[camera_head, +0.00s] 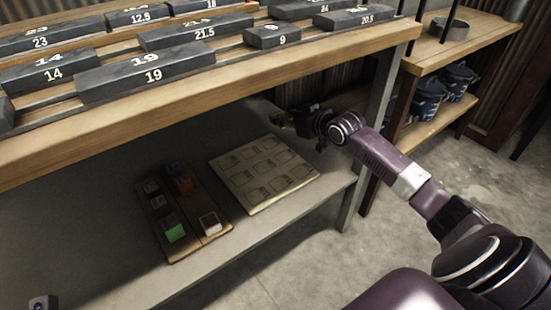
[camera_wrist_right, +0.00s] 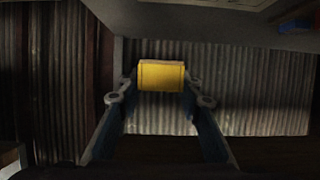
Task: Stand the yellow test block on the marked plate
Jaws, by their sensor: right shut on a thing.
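The yellow test block (camera_wrist_right: 161,76) shows in the right wrist view, held between the two fingertips of my right gripper (camera_wrist_right: 161,86). In the head view my right gripper (camera_head: 282,118) is in the dark space under the upper bench top, above and beyond the far right corner of the pale marked plate (camera_head: 242,193). The block is too dark to make out there. The plate lies on the lower shelf, with rows of marked outlines, and looks bare.
A wooden tray (camera_head: 186,246) with small coloured blocks lies left of the plate on the lower shelf (camera_head: 95,265). The upper bench top (camera_head: 250,66), with several numbered grey bars, overhangs the shelf. A grey bench leg (camera_head: 376,130) stands by my right forearm.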

